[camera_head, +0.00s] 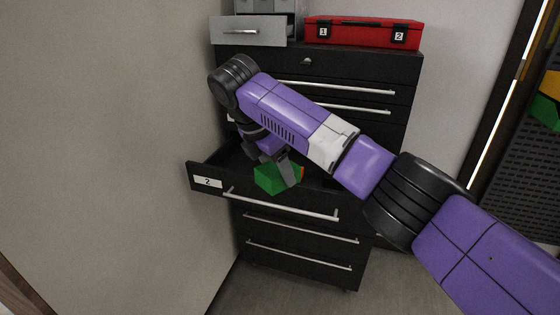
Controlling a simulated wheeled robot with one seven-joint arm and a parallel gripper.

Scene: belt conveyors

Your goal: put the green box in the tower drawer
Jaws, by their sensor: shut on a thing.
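The green box (269,180) is in the middle of the head view, at the open drawer of the black tower cabinet. My gripper (283,173) points down and is shut on the green box, with one grey finger across its near side. The open drawer (262,202) is pulled out toward me and carries a white label "2" and a silver bar handle. The box is over or inside the drawer's opening; I cannot tell whether it touches the drawer floor. My arm hides part of the drawer's inside and the cabinet front behind it.
The cabinet's other drawers are shut, above (370,96) and below (300,256). On top stand a red case (362,33) and a small grey drawer unit (250,30) with its drawer out. A wall (100,120) stands close on the left. A dark perforated panel (515,180) is at right.

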